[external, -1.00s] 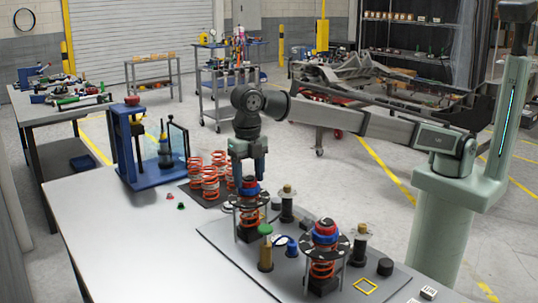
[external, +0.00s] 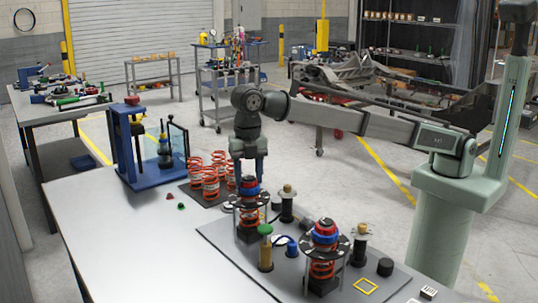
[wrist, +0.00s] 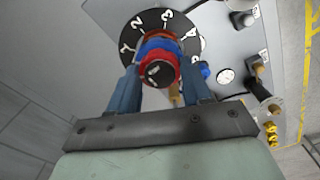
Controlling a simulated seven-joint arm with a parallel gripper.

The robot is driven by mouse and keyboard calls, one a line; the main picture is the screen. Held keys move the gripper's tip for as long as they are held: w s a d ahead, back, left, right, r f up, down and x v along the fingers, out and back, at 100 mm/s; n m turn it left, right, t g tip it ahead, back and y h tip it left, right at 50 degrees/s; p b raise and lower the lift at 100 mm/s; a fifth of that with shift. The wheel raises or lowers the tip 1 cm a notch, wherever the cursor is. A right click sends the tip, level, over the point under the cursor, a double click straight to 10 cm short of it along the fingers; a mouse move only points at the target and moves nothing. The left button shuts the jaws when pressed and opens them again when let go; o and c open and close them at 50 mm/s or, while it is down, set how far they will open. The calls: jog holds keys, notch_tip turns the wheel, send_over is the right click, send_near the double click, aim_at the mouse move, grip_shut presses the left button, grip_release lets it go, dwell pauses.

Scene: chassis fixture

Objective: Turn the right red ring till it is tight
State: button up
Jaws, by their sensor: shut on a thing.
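Two spring assemblies with dark dial plates stand on the grey mat. My gripper (external: 249,179) points down over the farther one, left in the external view, with one finger on each side of its top. It is shut on the red ring (external: 249,184), which sits above a blue ring (external: 249,193). In the wrist view my gripper (wrist: 160,75) straddles the red ring (wrist: 171,69) and blue ring (wrist: 160,46), above a numbered black dial (wrist: 132,40). The finger contact is partly hidden. The nearer assembly has its own red ring (external: 325,226), untouched.
A green-capped brass post (external: 265,252) and dark posts (external: 287,210) stand close by on the mat. Orange springs (external: 210,180) and a blue press (external: 130,155) stand farther left. The table's front left is mostly clear.

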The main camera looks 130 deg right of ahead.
jog(key=m, duration=0.6)
jog(key=shift+m, duration=0.4)
jog(key=m, duration=0.6)
jog(key=shift+m, duration=0.3)
jog(key=o, duration=0.8)
jog(key=shift+o, duration=0.2)
jog(key=shift+r, duration=0.1)
jog(key=shift+r, duration=3.45)
jog(key=shift+a, duration=0.1)
